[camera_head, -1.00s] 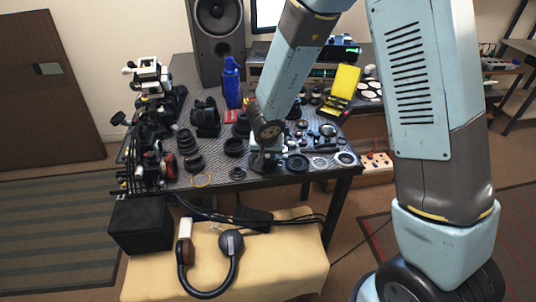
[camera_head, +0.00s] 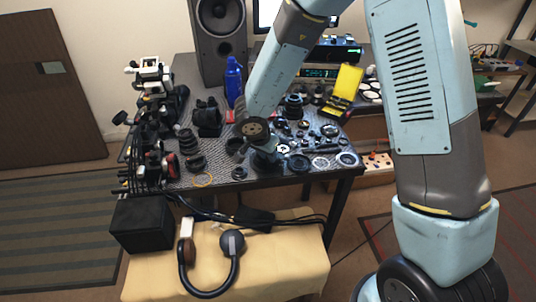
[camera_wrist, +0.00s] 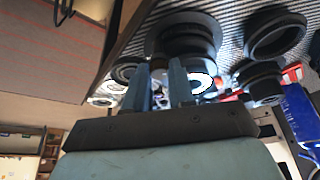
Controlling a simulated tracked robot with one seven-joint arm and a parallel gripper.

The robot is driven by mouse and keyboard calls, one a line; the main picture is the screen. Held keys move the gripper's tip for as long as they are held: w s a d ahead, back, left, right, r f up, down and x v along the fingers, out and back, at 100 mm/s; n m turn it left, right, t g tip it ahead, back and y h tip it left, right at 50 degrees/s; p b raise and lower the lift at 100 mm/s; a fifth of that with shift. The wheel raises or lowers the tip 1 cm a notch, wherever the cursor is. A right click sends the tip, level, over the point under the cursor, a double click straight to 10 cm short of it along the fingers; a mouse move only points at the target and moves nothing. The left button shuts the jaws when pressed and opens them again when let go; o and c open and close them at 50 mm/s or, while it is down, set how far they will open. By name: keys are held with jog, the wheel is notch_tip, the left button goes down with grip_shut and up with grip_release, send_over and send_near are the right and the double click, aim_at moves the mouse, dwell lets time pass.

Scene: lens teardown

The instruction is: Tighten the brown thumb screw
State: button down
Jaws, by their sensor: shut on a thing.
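My gripper (camera_wrist: 160,75) shows in the wrist view as two blue-grey fingers close together. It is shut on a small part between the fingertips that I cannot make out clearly. A dark round lens part (camera_wrist: 188,35) is just beyond the fingers, with a bright ring (camera_wrist: 201,82) beside the right finger. I cannot pick out the brown thumb screw in either view. In the head view my arm reaches down to the front middle of the table (camera_head: 215,178), and my wrist hides the fingertips and what they hold.
Lens barrels (camera_head: 188,142) and rings (camera_head: 347,159) crowd the table on both sides of my gripper. A blue bottle (camera_head: 233,82), a speaker (camera_head: 218,35) and a yellow case (camera_head: 346,82) stand behind. Headphones (camera_head: 233,262) lie on the padded bench in front.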

dwell(0.3)
jog(key=c, duration=0.9)
grip_release()
jog(key=shift+c, duration=0.2)
